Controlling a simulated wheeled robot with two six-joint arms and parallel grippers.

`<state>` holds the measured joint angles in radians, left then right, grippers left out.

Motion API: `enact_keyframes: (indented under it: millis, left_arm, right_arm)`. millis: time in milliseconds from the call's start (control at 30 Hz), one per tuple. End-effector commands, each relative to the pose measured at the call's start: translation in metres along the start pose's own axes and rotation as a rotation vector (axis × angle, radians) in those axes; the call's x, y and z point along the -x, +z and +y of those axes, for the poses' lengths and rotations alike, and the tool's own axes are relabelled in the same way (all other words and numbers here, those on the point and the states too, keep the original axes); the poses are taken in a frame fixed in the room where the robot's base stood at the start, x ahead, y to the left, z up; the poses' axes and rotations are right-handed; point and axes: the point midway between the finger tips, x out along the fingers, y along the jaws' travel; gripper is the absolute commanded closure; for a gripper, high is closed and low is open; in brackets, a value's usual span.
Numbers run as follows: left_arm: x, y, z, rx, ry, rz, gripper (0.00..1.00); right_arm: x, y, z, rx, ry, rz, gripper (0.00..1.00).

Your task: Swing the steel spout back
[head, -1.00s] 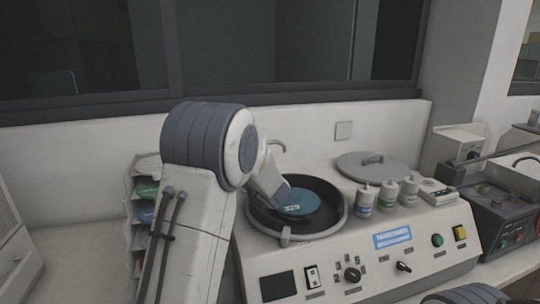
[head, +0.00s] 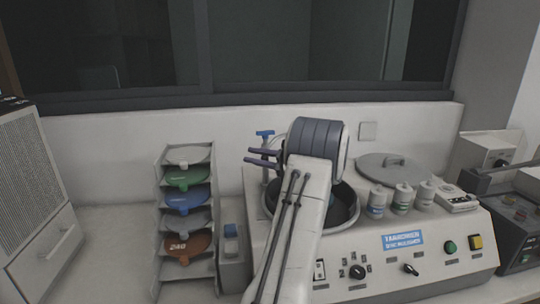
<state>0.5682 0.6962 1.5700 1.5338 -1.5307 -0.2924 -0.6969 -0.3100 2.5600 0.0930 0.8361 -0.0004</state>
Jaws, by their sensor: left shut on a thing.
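The polishing machine's bowl (head: 348,214) shows as a dark round well with a light rim, partly hidden behind my left arm. At its back left stands a thin steel post with a blue tap handle (head: 265,134). The steel spout belongs to this fitting, and most of it is hidden by my gripper and arm. My left gripper (head: 262,158) reaches left across the post with its dark fingers, just below the blue handle. It is shut on the spout, though the contact itself is hard to see. My right gripper is out of view.
A rack of coloured discs (head: 184,203) stands left of the machine. A grey lid (head: 388,168) and several white bottles (head: 402,199) sit on the machine's right. The control panel (head: 403,241) is in front; the wall (head: 90,150) is close behind.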

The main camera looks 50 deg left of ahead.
Motion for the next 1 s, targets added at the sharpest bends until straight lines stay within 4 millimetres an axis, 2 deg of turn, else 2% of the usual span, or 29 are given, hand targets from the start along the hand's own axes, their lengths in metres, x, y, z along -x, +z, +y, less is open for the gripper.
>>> enact_keyframes:
  millis: [33, 433, 467, 500, 533, 867, 1000]
  left_arm:
    - [-0.002, 0.006, -0.002, -0.010, -0.004, -0.008, 1.00]
    - [-0.001, 0.007, -0.002, -0.009, -0.006, -0.005, 1.00]
    - [0.000, 0.007, -0.002, -0.009, -0.006, -0.005, 0.63]
    - [0.000, 0.007, -0.002, -0.009, -0.006, -0.005, 0.48]
    - [0.000, 0.007, -0.002, -0.009, -0.006, -0.006, 0.41]
    - [-0.001, 0.004, -0.001, -0.005, -0.008, -0.001, 0.41]
    - [0.009, 0.005, -0.001, -0.003, -0.006, -0.001, 0.41]
  right_arm:
    - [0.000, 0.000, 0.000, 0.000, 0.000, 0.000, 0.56]
    - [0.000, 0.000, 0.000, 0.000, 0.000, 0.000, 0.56]
    - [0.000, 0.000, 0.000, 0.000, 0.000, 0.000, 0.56]
    - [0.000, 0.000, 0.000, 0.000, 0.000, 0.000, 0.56]
    - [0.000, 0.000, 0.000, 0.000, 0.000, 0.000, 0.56]
    - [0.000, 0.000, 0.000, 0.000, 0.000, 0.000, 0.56]
    - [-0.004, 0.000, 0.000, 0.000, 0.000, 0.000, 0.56]
